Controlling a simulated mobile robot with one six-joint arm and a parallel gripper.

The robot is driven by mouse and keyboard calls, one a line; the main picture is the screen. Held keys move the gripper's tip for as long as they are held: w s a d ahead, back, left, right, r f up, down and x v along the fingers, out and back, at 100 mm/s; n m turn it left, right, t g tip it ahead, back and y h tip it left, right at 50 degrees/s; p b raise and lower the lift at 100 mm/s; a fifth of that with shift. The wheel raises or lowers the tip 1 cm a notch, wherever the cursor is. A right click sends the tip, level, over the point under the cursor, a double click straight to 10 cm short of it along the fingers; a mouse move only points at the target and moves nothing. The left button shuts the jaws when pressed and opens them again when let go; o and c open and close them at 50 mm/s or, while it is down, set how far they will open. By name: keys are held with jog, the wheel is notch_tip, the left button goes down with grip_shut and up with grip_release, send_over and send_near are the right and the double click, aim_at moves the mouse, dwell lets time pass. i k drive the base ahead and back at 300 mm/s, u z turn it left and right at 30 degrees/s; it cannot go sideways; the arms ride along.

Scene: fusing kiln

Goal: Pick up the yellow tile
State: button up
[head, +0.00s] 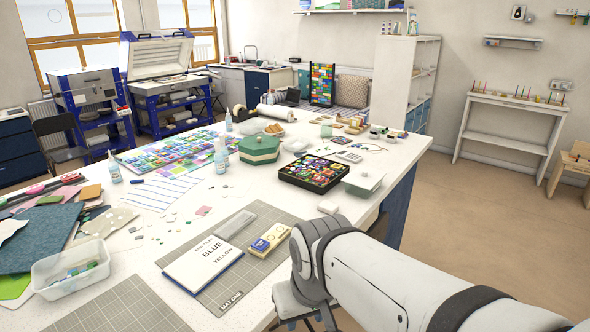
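I cannot make out for certain which piece is the yellow tile. A yellow and blue block (269,238) lies on the grey gridded mat (262,214) on the white table, beside my arm's elbow. Left of it, a white card (203,262) printed with the words "BLUE" and "YELLOW" lies on the same mat. Several small loose tiles, including a pink one (203,211), are scattered on the table behind the mat. My arm reaches in from the lower right.
A clear tub (72,282) of glass pieces stands at the front left. A green lidded box (259,148), a black tray (313,183) of coloured pieces and a clear container (362,186) stand farther back. Open floor (490,215) lies right of the table.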

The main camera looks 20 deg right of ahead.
aim_at(337, 167)
jog(key=z, duration=2.55)
jog(key=i, duration=2.1)
jog(key=z, duration=4.65)
jog(key=i, duration=0.05)
jog(key=z, duration=4.5)
jog(key=i, duration=0.8)
